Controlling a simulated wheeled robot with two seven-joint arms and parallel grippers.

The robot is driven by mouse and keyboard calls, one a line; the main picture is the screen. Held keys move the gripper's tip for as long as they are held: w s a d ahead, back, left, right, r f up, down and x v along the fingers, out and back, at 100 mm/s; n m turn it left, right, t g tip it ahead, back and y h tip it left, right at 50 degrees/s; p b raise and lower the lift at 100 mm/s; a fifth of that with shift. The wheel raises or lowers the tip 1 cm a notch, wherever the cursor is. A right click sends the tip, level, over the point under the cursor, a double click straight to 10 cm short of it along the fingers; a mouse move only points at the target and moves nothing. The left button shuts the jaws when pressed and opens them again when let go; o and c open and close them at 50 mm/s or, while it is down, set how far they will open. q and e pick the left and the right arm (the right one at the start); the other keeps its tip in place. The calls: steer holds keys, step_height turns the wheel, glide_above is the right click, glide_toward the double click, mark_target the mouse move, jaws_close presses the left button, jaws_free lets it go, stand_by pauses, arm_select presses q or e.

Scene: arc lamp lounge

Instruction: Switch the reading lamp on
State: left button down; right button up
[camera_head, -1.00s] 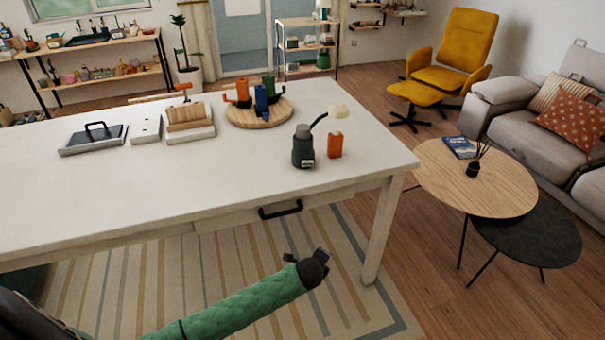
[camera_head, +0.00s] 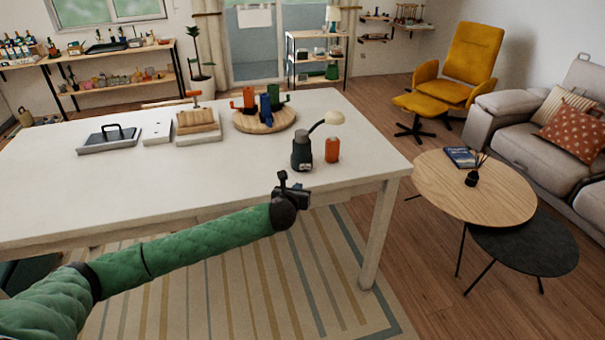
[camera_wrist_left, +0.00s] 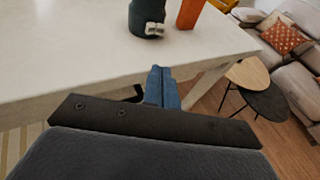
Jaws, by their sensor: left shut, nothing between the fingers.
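The reading lamp (camera_head: 302,150) stands upright near the right front part of the white table. It has a dark grey body and a cream shade (camera_head: 334,118) on a curved neck. The lower body, with a pale switch-like piece (camera_wrist_left: 154,29) on its front, shows at the top of the left wrist view. My left gripper (camera_head: 283,177) is at the table's front edge, in front of the lamp and apart from it. Its blue fingers (camera_wrist_left: 162,86) are shut together and empty. My right gripper is not in view.
An orange object (camera_head: 332,149) stands close to the lamp's right. A round wooden board (camera_head: 264,121) with coloured pieces is behind it. The white table's (camera_head: 150,190) front left is bare. A round wooden coffee table (camera_head: 475,195) stands to the right.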

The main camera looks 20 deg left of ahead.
arm_select(q)
steer(key=p, duration=0.3)
glide_toward(309, 168)
steer(key=f, duration=0.1)
steer(key=x, duration=0.1)
steer(key=p+x, duration=0.1)
steer(key=x, duration=0.1)
steer(key=p+x, duration=0.1)
steer(key=x, duration=0.1)
steer(key=shift+r, duration=0.3)
steer(key=shift+w+a+f+p, duration=0.15)
steer(key=shift+w+p, duration=0.2)
steer(key=shift+w, duration=0.35)
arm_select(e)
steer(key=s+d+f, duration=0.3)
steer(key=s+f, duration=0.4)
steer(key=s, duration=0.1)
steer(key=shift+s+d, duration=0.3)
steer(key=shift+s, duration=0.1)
arm_select(q)
steer(key=shift+w, duration=0.1)
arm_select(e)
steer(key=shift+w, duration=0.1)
